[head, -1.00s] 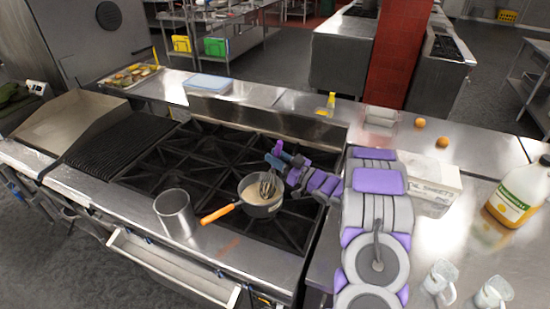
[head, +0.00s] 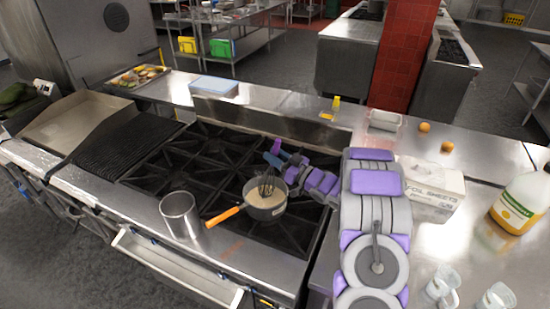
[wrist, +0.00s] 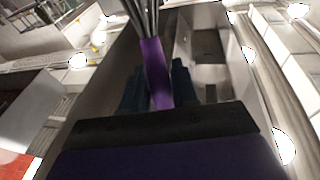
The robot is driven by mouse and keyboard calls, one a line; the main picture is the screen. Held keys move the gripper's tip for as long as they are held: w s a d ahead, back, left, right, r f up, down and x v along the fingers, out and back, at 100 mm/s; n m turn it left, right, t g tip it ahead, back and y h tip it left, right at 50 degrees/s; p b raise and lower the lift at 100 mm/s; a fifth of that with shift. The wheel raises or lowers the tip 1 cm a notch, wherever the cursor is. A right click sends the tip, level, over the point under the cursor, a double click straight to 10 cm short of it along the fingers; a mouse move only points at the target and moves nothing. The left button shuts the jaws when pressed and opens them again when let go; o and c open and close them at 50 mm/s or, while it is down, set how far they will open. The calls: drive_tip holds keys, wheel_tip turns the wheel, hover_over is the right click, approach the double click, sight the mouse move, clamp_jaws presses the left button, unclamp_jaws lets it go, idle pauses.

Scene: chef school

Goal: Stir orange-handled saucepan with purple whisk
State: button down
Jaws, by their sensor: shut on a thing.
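The orange-handled saucepan (head: 268,209) sits on the black stove grate, with light beige liquid in it. Its orange handle (head: 223,216) points left toward the stove's front edge. My gripper (head: 272,158) is above the saucepan's back rim, shut on the whisk's purple handle. The purple handle also shows between the fingers in the wrist view (wrist: 156,72). The wire whisk head (head: 266,187) hangs down over the liquid inside the pan; how deep its tip goes cannot be told. The saucepan is out of the wrist view.
A metal pot (head: 180,214) stands left of the saucepan on the front edge. A foil box (head: 432,188), a juice jug (head: 522,203) and clear jugs (head: 440,288) stand on the right counter.

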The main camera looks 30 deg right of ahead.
drive_tip(key=shift+r+p, duration=2.55)
drive_tip(key=shift+r, duration=2.6)
